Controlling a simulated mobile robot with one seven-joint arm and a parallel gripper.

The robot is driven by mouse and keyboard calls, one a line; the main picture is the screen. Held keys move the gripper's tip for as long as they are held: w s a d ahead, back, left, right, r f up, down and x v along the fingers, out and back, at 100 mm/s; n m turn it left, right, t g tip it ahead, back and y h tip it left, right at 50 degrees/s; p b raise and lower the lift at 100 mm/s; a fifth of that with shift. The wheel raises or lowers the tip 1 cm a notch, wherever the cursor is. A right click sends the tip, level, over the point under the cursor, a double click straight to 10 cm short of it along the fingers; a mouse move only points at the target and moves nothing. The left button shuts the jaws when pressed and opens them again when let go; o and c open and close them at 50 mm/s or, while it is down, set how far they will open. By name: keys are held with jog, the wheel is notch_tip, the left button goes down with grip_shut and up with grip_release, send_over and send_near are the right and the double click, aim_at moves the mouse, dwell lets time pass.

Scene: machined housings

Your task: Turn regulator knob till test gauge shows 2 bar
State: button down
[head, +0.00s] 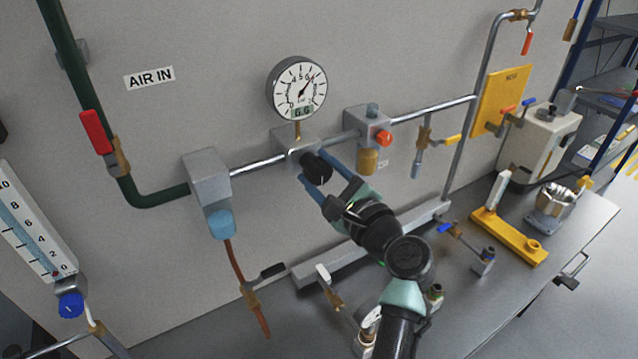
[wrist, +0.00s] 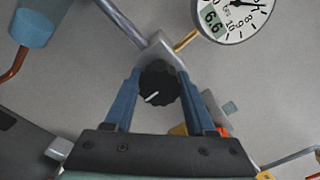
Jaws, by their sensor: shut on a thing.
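The black regulator knob (head: 318,170) is on the front of a grey regulator body (head: 292,143) in the pipe line. My gripper (head: 320,168) is shut on the knob, one blue finger on each side. In the wrist view the knob (wrist: 158,86), with a white pointer line towards the lower left, sits between the fingers (wrist: 160,76). A round white dial gauge (head: 299,88) stands on a brass stem above the regulator. Its needle points to the upper right. In the wrist view this gauge (wrist: 236,14) is partly cut off, and its digital window reads 6.6.
A grey filter block with a blue bowl (head: 221,223) is left of the regulator. A block with an orange knob (head: 384,138) is close on its right. A red-handled valve (head: 95,131) is on the green pipe. The bench below holds a yellow fixture (head: 508,237).

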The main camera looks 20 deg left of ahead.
jog(key=n+b, duration=0.6)
jog(key=shift+f+n+b, duration=0.3)
jog(key=n+b, duration=0.6)
jog(key=shift+b, duration=0.35)
jog(key=n+b, duration=0.6)
jog(key=shift+n, duration=0.3)
jog(key=n+b, duration=0.3)
jog(key=n, duration=0.1)
jog(key=shift+r+n+b, duration=0.2)
jog(key=shift+n+b, duration=0.2)
jog(key=shift+c, duration=1.1)
grip_release()
